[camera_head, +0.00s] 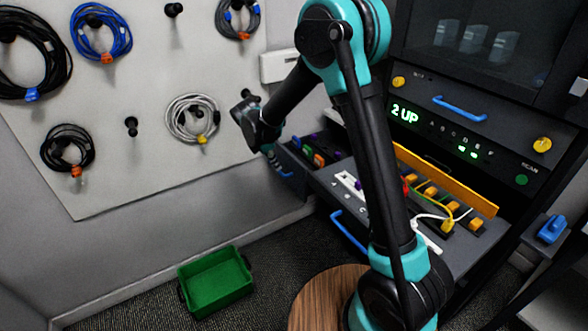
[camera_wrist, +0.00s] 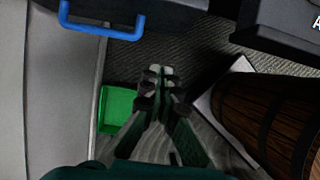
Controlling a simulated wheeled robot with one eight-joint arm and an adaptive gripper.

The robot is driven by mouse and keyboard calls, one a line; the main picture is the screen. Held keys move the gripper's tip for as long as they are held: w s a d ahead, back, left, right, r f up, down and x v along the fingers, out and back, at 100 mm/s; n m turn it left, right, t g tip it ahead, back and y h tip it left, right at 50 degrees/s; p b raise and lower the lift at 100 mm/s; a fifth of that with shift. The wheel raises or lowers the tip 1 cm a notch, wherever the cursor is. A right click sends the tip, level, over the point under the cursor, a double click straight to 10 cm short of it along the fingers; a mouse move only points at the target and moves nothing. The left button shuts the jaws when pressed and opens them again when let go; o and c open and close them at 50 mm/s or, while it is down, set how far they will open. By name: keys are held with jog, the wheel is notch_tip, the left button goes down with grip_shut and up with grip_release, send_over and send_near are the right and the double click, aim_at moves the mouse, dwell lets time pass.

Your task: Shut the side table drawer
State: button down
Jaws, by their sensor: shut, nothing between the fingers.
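The side table drawer (camera_head: 291,185) stands open left of the tall console in the head view. It has a dark front with a blue handle, and small coloured items show inside. In the wrist view, the blue handle (camera_wrist: 102,32) and a strip of dark front lie at the upper left, beyond my fingertips. My gripper (camera_wrist: 160,72) points down over the floor and is shut and empty. In the head view the wrist is beside the drawer front, with the fingers hard to make out. I see no clear contact with the handle.
A green bin (camera_head: 216,283) stands on the carpet. A round wooden top (camera_head: 318,297) is in front, below my arm. The console has a tray of connectors (camera_head: 448,205) and another blue handle (camera_head: 348,234). Cable coils hang on the wall board (camera_head: 150,60).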

aim_at(294, 176)
jog(key=shift+w+d+f, duration=0.75)
jog(key=shift+d+f, duration=0.3)
jog(key=shift+f, duration=0.5)
jog(key=shift+w+d+f, duration=0.7)
jog(key=shift+d+f, duration=0.4)
jog(key=shift+f, duration=0.4)
jog(key=shift+w+d+f, duration=0.75)
jog(key=shift+d+f, duration=0.3)
jog(key=shift+f, duration=0.5)
jog(key=w+d, duration=0.9)
jog(key=d, duration=0.4)
jog(key=w+d, duration=0.9)
jog(key=d, duration=0.5)
jog(key=shift+w+d, duration=0.25)
jog(key=shift+w, duration=0.05)
jog(key=shift+d, duration=0.1)
